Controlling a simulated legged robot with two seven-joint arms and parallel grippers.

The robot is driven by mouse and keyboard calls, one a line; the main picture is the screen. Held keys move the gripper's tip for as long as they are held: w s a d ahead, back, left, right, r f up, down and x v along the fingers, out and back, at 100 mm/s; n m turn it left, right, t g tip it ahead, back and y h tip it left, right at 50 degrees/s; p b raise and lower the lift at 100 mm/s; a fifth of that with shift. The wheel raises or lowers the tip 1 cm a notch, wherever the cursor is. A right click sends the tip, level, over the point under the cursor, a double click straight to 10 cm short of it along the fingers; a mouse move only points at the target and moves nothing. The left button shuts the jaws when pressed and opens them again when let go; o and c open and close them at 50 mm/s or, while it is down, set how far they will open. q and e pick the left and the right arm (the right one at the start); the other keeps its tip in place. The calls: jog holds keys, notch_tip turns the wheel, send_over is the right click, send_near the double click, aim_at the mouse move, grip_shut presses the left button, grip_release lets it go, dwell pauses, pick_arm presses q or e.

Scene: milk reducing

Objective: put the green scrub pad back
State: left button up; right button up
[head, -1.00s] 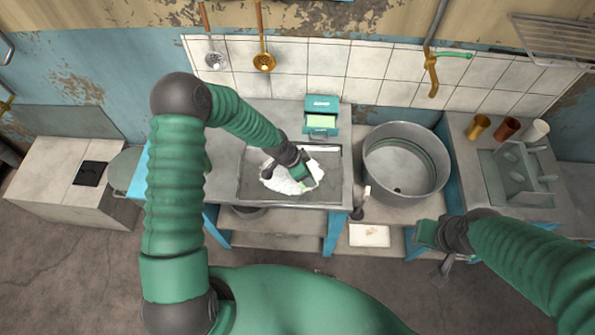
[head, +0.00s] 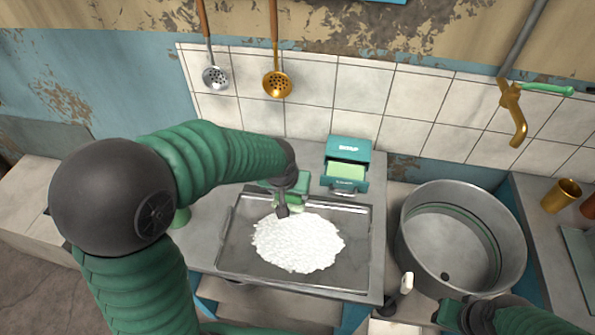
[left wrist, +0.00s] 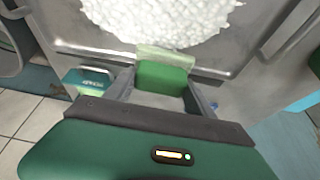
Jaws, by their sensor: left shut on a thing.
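My left gripper (head: 287,203) is above the back edge of the metal tray, left of the teal box. It is shut on a green scrub pad, which shows between its fingers in the left wrist view (left wrist: 165,70), with a paler far edge. In the head view the pad is mostly hidden by the gripper. The teal box (head: 349,149) stands on the counter behind the tray with its front open and light green pads (head: 346,171) inside.
The tray (head: 236,250) holds a white mound (head: 298,243). A big round metal vat (head: 460,235) stands to the right, with a white-handled tool (head: 406,283) near it. Some counter between tray and box is clear.

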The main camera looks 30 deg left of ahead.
pick_arm(q)
jog(key=shift+w+a+r, duration=0.1)
jog(key=shift+w+a, duration=0.1)
jog(key=shift+w, duration=0.1)
jog(key=w+a, duration=0.2)
jog(key=w, duration=0.2)
jog(key=w+a+f, duration=0.1)
jog(key=w, duration=0.4)
jog(key=w+a+p, duration=0.1)
jog(key=w+a, duration=0.1)
jog(key=w, duration=0.2)
jog(key=shift+w+a+f, duration=0.2)
jog(key=shift+w+a, duration=0.05)
jog(key=shift+a, duration=0.05)
jog(key=x, duration=0.3)
jog(key=shift+s+f+b, duration=0.3)
jog(key=shift+f, duration=0.15)
jog(key=o, duration=1.2)
